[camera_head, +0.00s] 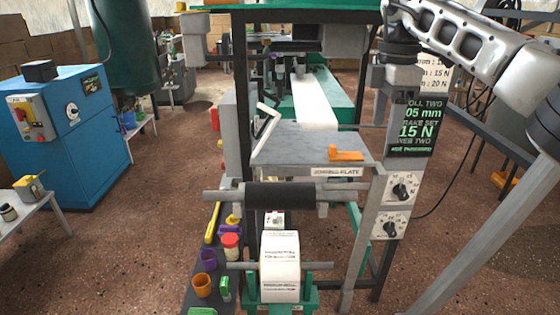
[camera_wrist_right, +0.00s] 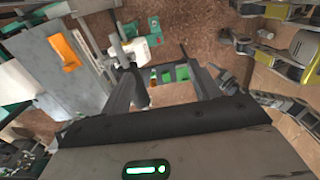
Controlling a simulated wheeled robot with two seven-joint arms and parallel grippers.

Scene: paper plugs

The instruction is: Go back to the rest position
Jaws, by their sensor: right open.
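My right arm comes in from the right in the head view and ends high beside the machine. My right gripper (camera_wrist_right: 155,62) shows in the right wrist view with its two dark fingers apart and nothing between them. The grey joining plate (camera_head: 300,145) lies below and to the left of the arm. An orange piece (camera_head: 346,155) rests on it and also shows in the wrist view (camera_wrist_right: 65,52). A white paper roll (camera_head: 280,265) sits on a green stand below the black roller (camera_head: 280,195). My left gripper is not in view.
A sign board (camera_head: 413,125) and two dial boxes (camera_head: 400,188) stand on the machine's right post. Orange (camera_head: 202,286) and purple (camera_head: 208,259) cups are on a dark bench at lower left. A blue cabinet (camera_head: 70,135) stands at left. The floor at right is mostly clear.

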